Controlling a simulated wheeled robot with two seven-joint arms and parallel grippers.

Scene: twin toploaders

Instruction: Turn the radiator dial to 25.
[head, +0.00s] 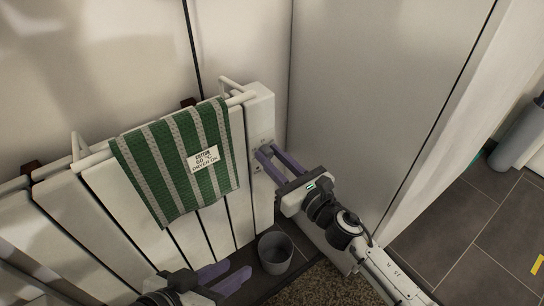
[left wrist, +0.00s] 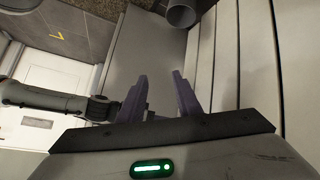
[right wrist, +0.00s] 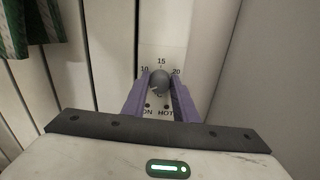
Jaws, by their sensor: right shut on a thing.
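The radiator (head: 130,218) is a white panelled unit on the left in the head view. Its round grey dial (right wrist: 160,82) shows in the right wrist view, with 10, 15 and 20 printed around it and "HOT" below. A 25 mark is not visible there. My right gripper (right wrist: 160,88) is shut on the dial, one purple finger on each side. In the head view the right gripper (head: 266,158) reaches the radiator's right end, and it hides the dial. My left gripper (left wrist: 160,90) is open and empty, low in front of the radiator.
A green and grey striped towel (head: 180,160) with a white label hangs on the radiator's rail. A grey bin (head: 275,252) stands on the floor below the radiator's right end. A plain wall panel (head: 380,90) rises close to the right of the dial.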

